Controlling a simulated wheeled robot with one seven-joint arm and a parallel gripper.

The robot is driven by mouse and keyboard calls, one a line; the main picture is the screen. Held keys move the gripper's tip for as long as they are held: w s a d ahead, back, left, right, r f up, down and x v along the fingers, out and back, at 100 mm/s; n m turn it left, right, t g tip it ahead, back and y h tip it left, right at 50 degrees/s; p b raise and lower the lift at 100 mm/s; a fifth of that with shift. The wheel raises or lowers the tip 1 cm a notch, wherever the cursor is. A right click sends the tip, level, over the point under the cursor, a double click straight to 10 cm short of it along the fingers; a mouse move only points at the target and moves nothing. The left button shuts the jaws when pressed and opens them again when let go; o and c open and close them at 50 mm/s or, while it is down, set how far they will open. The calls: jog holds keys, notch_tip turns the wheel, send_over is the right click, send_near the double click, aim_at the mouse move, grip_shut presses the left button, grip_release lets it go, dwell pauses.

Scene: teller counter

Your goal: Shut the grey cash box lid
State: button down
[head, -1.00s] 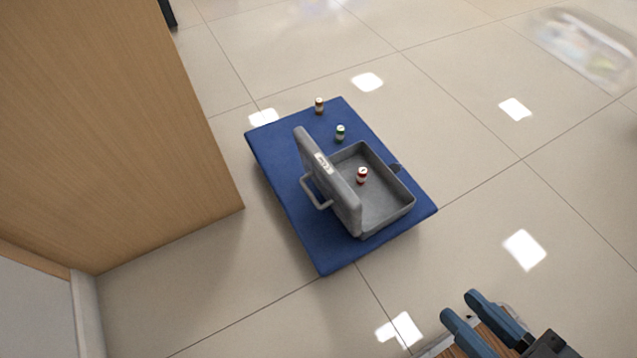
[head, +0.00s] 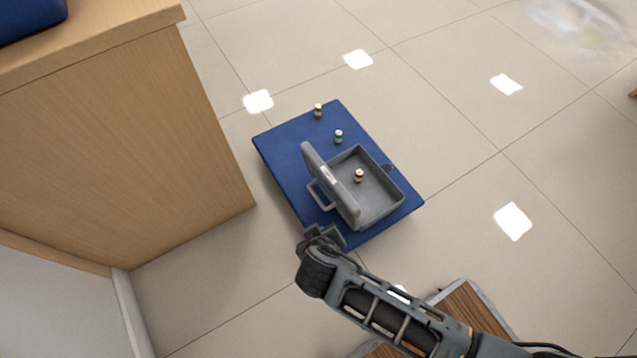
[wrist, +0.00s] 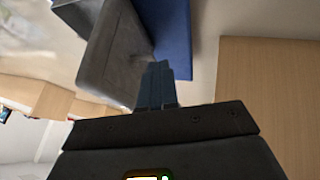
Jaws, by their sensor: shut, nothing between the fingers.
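The grey cash box (head: 374,216) sits open on a blue mat (head: 283,165) on the floor. Its lid (head: 331,188) stands up on the left side of the tray, with a handle (head: 317,198) on its outer face. A small red and white roll (head: 359,175) is inside the box. My gripper (head: 320,237) is near the mat's front edge, just below the lid in the head view; its fingers are hard to see there. In the wrist view the blue fingers (wrist: 159,70) are shut and empty, beside the grey lid (wrist: 117,62). I cannot tell whether they touch it.
A green-topped roll (head: 338,136) and a brown roll (head: 318,110) stand on the mat behind the box. A wooden counter (head: 120,150) rises at the left, close to the mat.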

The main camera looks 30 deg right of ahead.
jog(key=w+a+r+m+h+p, duration=0.1)
jog(key=w+a+r+h+p, duration=0.1)
jog(key=w+r, duration=0.35)
jog(key=b, duration=0.4)
send_near(326, 189)
jog(key=shift+g, duration=0.3)
jog(key=shift+x, duration=2.2)
jog(key=shift+w+r, duration=0.1)
jog(key=shift+w, duration=0.05)
